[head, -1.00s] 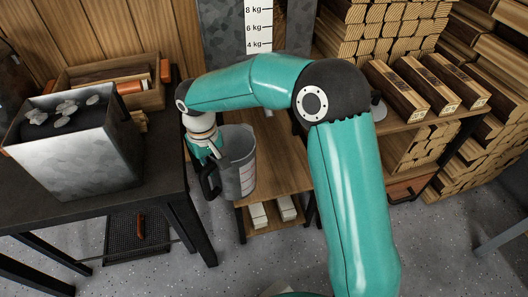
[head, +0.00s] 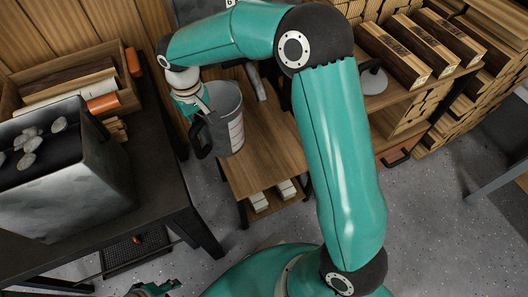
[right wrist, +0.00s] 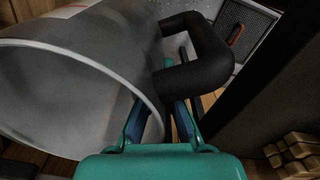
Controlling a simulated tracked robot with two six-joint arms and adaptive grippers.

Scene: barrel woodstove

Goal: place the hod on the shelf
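The hod is a grey metal bucket with a black side handle (head: 220,112). It hangs upright, in front of the left part of a low wooden shelf (head: 268,160); whether it touches the shelf cannot be told. My right gripper (head: 197,104) is at the hod's handle side and seems shut on it. In the right wrist view the hod (right wrist: 70,85) fills the left, with its open mouth and black handle close to the gripper's blue fingers (right wrist: 160,122). The exact contact is partly hidden. Only a sliver of my left gripper (head: 152,289) shows at the bottom edge.
A dark table (head: 155,165) at left bears a metal bin of stones (head: 65,180) and a wooden crate (head: 125,92). A higher wooden unit (head: 400,108) with stacked logs stands at right. White blocks (head: 287,189) lie on the low shelf's lower tier.

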